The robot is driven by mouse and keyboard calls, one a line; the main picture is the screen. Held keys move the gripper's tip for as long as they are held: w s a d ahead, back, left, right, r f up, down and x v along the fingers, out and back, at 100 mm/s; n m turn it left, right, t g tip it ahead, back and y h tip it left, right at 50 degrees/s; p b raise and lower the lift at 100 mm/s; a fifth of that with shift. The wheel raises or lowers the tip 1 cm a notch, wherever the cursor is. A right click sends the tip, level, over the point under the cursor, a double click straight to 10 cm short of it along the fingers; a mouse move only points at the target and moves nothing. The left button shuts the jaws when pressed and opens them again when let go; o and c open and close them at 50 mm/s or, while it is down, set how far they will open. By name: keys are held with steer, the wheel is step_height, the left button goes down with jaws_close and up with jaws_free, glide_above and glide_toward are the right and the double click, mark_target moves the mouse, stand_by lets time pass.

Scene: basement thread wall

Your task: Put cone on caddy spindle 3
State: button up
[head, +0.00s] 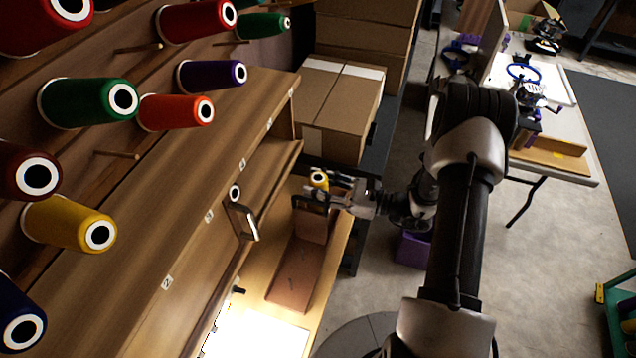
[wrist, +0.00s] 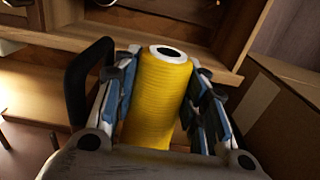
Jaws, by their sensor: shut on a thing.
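A yellow cone of thread (wrist: 158,100) stands between the two fingers of my gripper (wrist: 162,105) in the wrist view, its white-rimmed top hole facing up. The fingers press on it from both sides. In the head view my gripper (head: 322,190) is above the far end of the bench, with the yellow cone (head: 319,180) just showing. Below and nearer is a reddish-brown caddy (head: 290,291) with thin upright spindles. Its far end is partly hidden by my gripper, and I cannot read spindle numbers. Whether the cone's base touches anything is hidden.
Wooden wall panels at left carry several colored cones, including another yellow one (head: 72,224), and bare pegs (head: 117,155). Cardboard boxes (head: 335,105) stand behind my gripper. A bright white sheet or panel (head: 258,335) lies near the caddy. A dark loop (wrist: 85,80) is left of the held cone.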

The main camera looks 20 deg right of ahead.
steer(key=shift+f+b, duration=2.15)
steer(key=shift+f, duration=1.05)
steer(key=shift+f, duration=0.2)
steer(key=shift+f+b, duration=0.15)
steer(key=shift+b, duration=0.15)
steer(key=o, duration=1.3)
steer(key=shift+d, duration=0.1)
steer(key=v, duration=1.2)
